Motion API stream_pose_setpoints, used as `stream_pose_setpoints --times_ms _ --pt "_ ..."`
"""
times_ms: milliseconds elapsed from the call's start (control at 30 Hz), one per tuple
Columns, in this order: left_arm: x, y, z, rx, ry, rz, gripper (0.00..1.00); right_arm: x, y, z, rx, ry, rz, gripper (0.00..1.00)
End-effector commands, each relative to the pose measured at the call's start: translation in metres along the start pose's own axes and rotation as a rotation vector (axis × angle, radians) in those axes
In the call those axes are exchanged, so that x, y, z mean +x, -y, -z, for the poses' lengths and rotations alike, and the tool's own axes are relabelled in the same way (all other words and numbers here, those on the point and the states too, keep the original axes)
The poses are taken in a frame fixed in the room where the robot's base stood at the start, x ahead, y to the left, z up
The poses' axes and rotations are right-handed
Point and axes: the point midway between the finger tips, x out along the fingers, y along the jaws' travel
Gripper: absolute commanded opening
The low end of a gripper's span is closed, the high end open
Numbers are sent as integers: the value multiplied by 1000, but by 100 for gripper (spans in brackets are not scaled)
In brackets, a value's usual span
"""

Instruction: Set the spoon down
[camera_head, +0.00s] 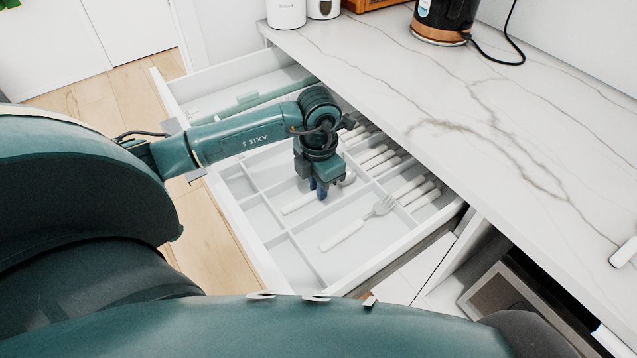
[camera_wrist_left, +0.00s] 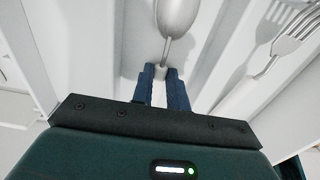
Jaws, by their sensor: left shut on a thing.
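The spoon (camera_wrist_left: 177,16) has a grey metal bowl and, in the head view, a white handle (camera_head: 298,204). My left gripper (camera_head: 321,190) points down inside the open drawer. Its blue fingers (camera_wrist_left: 164,74) are shut on the spoon's neck. My right gripper is in neither view.
The open white drawer (camera_head: 262,228) has several compartments. A white-handled fork (camera_head: 384,206) lies beside the spoon. Several more white-handled pieces (camera_head: 383,161) lie to the right and behind. The marble counter (camera_head: 430,95) overhangs the drawer's back, with a kettle (camera_head: 443,18) on it.

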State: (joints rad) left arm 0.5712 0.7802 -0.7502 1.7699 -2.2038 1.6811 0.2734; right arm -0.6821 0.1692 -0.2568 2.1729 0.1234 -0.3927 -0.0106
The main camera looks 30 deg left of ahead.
Motion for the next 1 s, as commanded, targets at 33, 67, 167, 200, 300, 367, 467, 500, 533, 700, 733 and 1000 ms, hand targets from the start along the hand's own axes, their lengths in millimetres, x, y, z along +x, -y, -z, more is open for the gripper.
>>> stream_pose_setpoints --times_ms 33,67,167,200,300,367,467,500,533,700,733,1000 --pt "3 0 0 0 0 0 0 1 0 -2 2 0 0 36" --pt "4 0 0 0 0 0 0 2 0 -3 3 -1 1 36" --pt "2 0 0 0 0 0 23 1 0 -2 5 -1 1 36" --pt "2 0 0 0 0 0 26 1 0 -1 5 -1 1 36" --pt "2 0 0 0 0 0 34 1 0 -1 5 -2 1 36" --pt "2 0 0 0 0 0 37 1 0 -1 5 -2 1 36" --pt "2 0 0 0 0 0 37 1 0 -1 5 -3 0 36" --pt "2 0 0 0 0 0 37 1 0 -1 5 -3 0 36" --pt "2 0 0 0 0 0 37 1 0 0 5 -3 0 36" --pt "-7 0 -1 0 3 -1 37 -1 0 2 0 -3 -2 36" --pt "-10 0 -1 1 4 -1 37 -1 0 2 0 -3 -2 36" --pt "-67 -1 -1 0 5 -3 37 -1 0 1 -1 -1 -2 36"
